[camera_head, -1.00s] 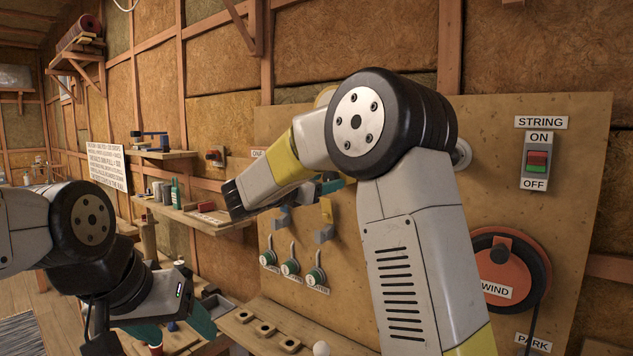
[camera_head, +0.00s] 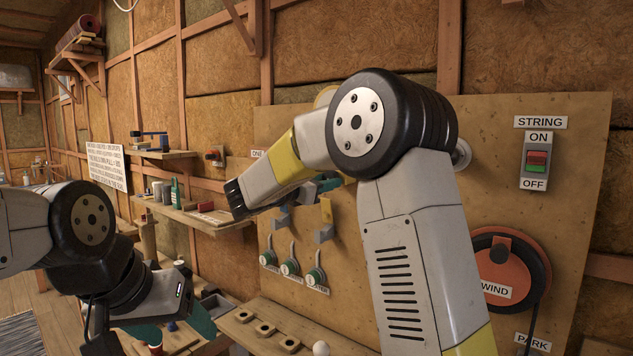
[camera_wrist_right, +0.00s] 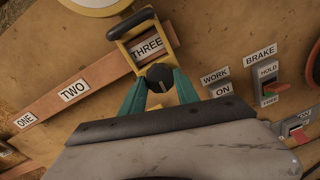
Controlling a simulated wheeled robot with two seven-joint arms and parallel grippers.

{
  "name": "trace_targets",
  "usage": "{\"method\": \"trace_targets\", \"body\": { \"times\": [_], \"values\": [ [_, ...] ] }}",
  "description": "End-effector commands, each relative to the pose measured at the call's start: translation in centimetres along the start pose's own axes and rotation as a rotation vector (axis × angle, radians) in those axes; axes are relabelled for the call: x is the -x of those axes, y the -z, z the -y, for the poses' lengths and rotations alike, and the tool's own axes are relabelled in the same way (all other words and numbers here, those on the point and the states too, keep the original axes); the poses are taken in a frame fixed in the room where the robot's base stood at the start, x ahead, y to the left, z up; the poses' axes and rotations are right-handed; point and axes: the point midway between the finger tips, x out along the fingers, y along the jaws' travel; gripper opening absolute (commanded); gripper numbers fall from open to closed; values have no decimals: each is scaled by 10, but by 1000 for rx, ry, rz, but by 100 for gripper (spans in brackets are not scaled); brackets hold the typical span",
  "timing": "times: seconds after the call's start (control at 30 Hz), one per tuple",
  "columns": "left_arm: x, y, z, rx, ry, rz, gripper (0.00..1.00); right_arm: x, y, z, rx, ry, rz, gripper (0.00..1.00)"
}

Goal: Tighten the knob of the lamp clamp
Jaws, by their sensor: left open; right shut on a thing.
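The lamp clamp (camera_wrist_right: 122,38) is a yellow frame on a wooden rail, by the label THREE, in the right wrist view. Its black knob (camera_wrist_right: 159,74) sits at the clamp's lower end. My right gripper (camera_wrist_right: 160,82) has its teal fingers shut on the knob, one on each side. In the head view my right gripper (camera_head: 328,184) is mostly hidden behind my own arm. Part of the round lamp (camera_wrist_right: 95,4) shows above the clamp. My left gripper (camera_head: 176,331) is open and empty at the lower left, low in front of the bench.
The board (camera_head: 578,150) carries a STRING switch (camera_head: 537,163), an orange WIND wheel (camera_head: 508,268) and several green-based levers (camera_head: 290,267). The BRAKE switch (camera_wrist_right: 268,82) is right of the clamp. A shelf (camera_head: 205,217) with small items is at the left.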

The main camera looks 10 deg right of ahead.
Motion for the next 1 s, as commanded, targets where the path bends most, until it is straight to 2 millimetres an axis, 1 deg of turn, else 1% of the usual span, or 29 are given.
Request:
{"method": "trace_targets", "body": {
  "times": [0.27, 1.0],
  "values": [
    [0, 0, 0, 0, 0, 0, 69, 0, -1, 0, -184, 4, -7, 0],
    [0, 0, 0, 0, 0, 0, 69, 0, -2, -1, -884, 9, -38, 0]
  ]
}}
